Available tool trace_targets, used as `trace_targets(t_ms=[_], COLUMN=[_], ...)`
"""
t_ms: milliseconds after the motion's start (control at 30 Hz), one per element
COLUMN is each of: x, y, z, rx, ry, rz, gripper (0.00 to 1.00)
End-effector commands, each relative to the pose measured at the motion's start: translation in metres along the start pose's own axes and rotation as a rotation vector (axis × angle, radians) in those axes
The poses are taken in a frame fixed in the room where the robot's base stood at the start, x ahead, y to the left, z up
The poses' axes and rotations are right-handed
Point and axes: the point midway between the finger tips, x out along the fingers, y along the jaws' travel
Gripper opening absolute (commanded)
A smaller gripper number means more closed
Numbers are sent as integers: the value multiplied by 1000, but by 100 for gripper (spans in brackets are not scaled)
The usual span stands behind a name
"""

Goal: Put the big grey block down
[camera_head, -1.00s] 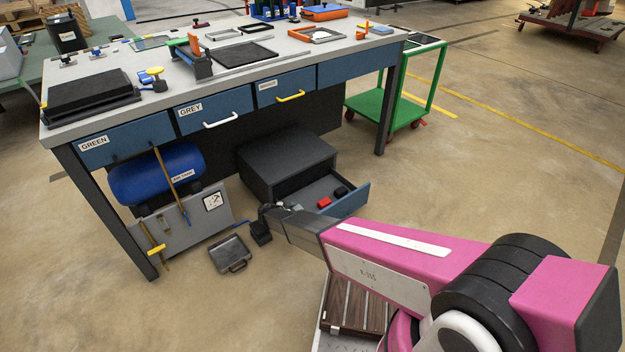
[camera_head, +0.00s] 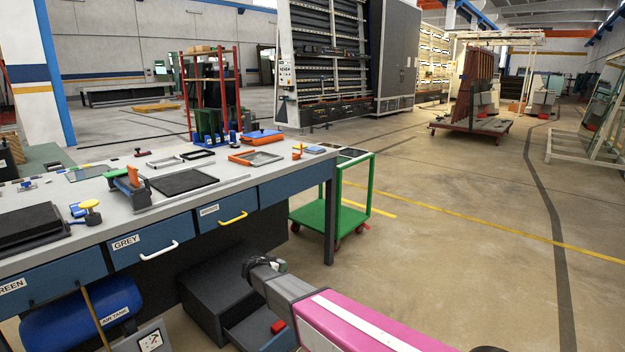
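My gripper (camera_head: 257,265) is small and dark in the camera_head view, at the end of my pink and grey arm. It is in front of the workbench, above the dark cabinet (camera_head: 208,290) under the bench. A small light grey patch shows beside the gripper, but I cannot tell whether it is a block or part of the gripper. I cannot make out a big grey block for certain. The fingers are too small and dark to show whether they are open or shut.
The workbench (camera_head: 224,180) carries trays, frames and tools, with blue drawers labelled GREY and GREEN below. An open lower drawer (camera_head: 262,333) holds a red block (camera_head: 278,326). A green trolley (camera_head: 329,215) stands at the bench's right end.

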Motion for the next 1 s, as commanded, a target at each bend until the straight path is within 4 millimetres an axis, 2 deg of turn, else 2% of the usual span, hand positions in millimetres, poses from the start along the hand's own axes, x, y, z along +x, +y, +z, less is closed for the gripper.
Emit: trace_targets(t_ms=[33,100,400,700,1000], x=[1,4,10,6,-6], y=[11,20,62,111,165], z=[-28,-59,-180,-285,-378], rx=[-3,-18,-77,-129,-174], ry=[3,3,3,4,5], rz=[-17,-45,-169,-283,-378], gripper=[20,20,20,20,20])
